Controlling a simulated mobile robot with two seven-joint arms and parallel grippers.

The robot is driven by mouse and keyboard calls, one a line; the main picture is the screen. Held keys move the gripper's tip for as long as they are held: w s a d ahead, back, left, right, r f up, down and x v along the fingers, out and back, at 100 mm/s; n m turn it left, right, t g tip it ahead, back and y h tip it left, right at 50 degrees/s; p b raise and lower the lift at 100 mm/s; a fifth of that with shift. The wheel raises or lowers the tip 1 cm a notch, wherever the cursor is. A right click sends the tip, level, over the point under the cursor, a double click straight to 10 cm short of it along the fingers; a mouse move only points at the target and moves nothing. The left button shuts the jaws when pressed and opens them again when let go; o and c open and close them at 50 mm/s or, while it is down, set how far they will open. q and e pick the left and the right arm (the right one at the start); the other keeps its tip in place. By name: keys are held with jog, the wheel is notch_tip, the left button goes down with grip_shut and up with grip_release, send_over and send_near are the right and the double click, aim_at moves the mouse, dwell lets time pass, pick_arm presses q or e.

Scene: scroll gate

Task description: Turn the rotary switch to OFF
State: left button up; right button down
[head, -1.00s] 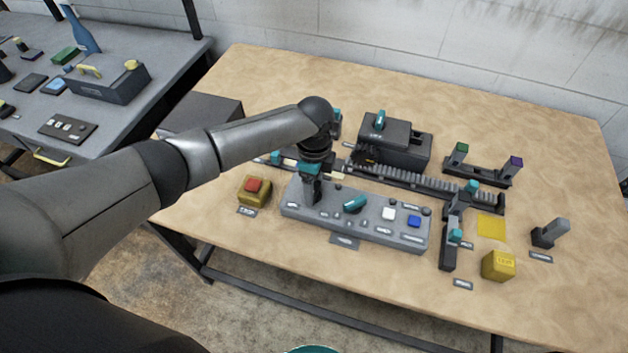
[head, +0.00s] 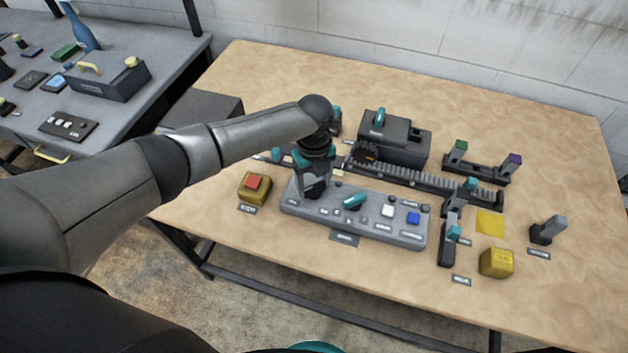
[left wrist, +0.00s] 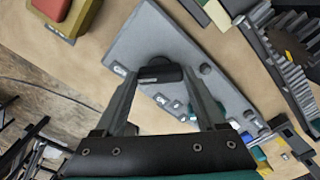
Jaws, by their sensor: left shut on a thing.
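A grey control panel (head: 385,236) lies on the wooden table, and its surface also shows in the left wrist view (left wrist: 150,32). A black rotary switch knob (left wrist: 160,72) sits on it, with small labels beside it too small to read surely. My left gripper (head: 312,194) points down at the panel's left end. In the left wrist view its fingertips (left wrist: 160,76) are shut on the two ends of the knob. The gripper hides the knob in the head view. My right gripper is out of view.
A teal knob (head: 355,201), a white button (head: 388,210) and a blue button (head: 413,218) are on the same panel. A red button on a yellow box (head: 253,190) stands close left. A toothed rail (head: 430,181) runs behind. A yellow cube (head: 496,263) stands front right.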

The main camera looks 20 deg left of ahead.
pick_arm(q)
jog(key=shift+m, duration=0.3)
jog(key=o, duration=1.3)
jog(key=shift+r, duration=0.15)
notch_tip(320, 180, up, 15)
jog(key=shift+p, duration=0.5)
